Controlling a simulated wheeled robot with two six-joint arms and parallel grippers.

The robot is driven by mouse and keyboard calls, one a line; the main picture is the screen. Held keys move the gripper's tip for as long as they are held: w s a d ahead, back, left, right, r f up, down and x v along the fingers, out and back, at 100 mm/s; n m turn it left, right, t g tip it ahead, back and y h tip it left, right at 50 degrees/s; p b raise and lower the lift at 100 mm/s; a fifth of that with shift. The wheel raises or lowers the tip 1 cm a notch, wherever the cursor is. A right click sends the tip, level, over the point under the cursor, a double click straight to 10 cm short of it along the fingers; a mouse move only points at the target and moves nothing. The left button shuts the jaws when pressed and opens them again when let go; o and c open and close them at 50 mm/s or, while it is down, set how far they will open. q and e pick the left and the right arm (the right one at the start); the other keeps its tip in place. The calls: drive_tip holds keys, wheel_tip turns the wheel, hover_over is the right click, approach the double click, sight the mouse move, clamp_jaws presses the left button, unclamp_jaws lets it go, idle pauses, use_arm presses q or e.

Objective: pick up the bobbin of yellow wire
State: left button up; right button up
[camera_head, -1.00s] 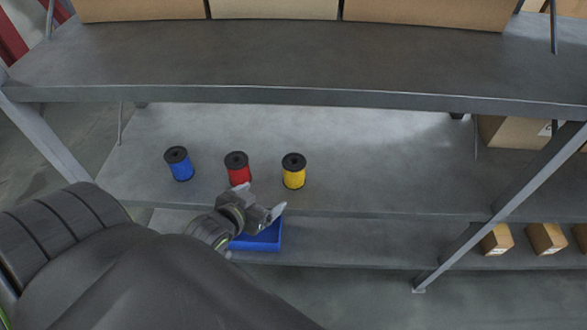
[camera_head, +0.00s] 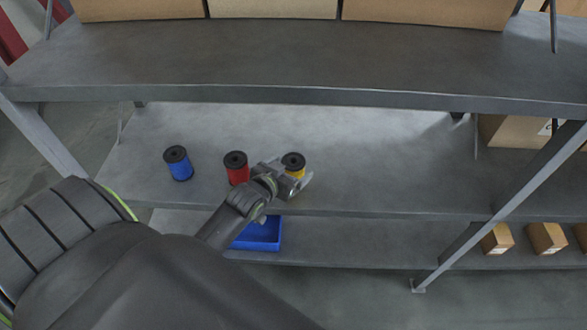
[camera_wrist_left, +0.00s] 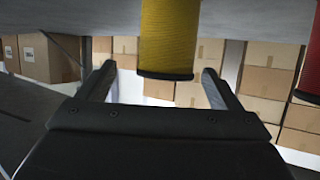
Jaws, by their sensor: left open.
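The bobbin of yellow wire (camera_head: 292,163) stands upright on the middle shelf, its lower part hidden behind my left gripper in the head view. My left gripper (camera_head: 294,180) is open right at it. In the left wrist view the yellow bobbin (camera_wrist_left: 168,38) shows between and beyond the two fingers of my left gripper (camera_wrist_left: 158,82), with a gap on each side. I cannot tell whether a finger touches it. My right gripper is not in view.
A red bobbin (camera_head: 236,168) stands close to the left of my gripper, and a blue bobbin (camera_head: 178,163) stands farther left. A blue tray (camera_head: 262,237) sits on the lower shelf. The upper shelf (camera_head: 300,95) overhangs behind. The middle shelf is clear to the right.

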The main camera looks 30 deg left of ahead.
sight(295, 160)
use_arm(q)
drive_tip(key=x, duration=0.4)
drive_tip(key=shift+a+r, duration=0.3)
drive_tip(key=shift+w+f, duration=0.25)
drive_tip(key=shift+w, duration=0.3)
drive_tip(key=shift+c, duration=0.2)
drive_tip(key=c, duration=1.3)
drive_tip(key=shift+o, duration=0.2)
drive_tip(key=shift+r, duration=0.1)
